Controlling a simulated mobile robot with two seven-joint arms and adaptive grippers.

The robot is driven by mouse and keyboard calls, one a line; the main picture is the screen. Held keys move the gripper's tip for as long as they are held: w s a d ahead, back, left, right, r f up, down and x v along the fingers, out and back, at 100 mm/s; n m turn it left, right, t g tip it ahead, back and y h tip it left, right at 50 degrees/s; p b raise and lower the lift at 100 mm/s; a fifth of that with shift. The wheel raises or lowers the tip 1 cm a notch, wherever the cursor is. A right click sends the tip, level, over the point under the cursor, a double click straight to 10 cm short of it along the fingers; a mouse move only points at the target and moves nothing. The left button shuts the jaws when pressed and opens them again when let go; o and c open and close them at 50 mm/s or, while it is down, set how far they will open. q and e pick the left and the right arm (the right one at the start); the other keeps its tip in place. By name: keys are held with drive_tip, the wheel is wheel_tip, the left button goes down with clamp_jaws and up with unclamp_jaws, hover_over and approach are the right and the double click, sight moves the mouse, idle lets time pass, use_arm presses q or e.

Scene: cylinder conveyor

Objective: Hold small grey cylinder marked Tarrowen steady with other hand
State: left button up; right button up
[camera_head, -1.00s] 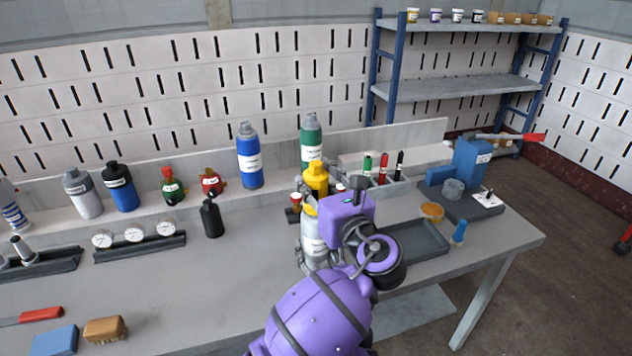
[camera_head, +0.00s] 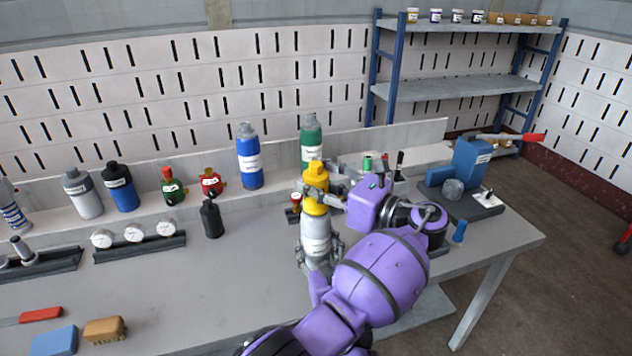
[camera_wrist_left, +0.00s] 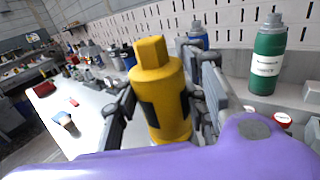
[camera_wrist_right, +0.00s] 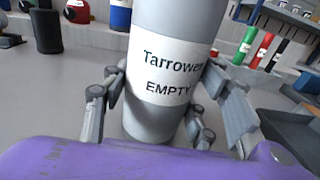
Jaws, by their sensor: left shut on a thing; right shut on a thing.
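The small grey cylinder marked Tarrowen (camera_head: 315,228) stands upright on the bench. Its label reads "Tarrowen EMPTY" in the right wrist view (camera_wrist_right: 168,75). A yellow cap (camera_head: 316,172) with a dark panel sits on its top and fills the middle of the left wrist view (camera_wrist_left: 160,90). My left gripper (camera_head: 318,192) is shut on the yellow cap, a finger on each side. My right gripper (camera_wrist_right: 160,95) is shut around the cylinder's lower body. In the head view the purple arm partly hides the right gripper.
A green cylinder (camera_head: 311,140) and a blue cylinder (camera_head: 249,160) stand on the back ledge. A small black bottle (camera_head: 212,218) and a gauge rack (camera_head: 140,247) are to the left. A blue press (camera_head: 472,160) stands at the right. The front middle bench is clear.

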use_arm(q)
drive_tip(key=shift+n+g+y, duration=0.5)
drive_tip(key=shift+n+g, duration=0.2)
drive_tip(key=shift+g, duration=0.3)
drive_tip(key=o, duration=1.3)
drive_tip(key=shift+o, duration=0.2)
drive_tip(key=shift+r, duration=0.1)
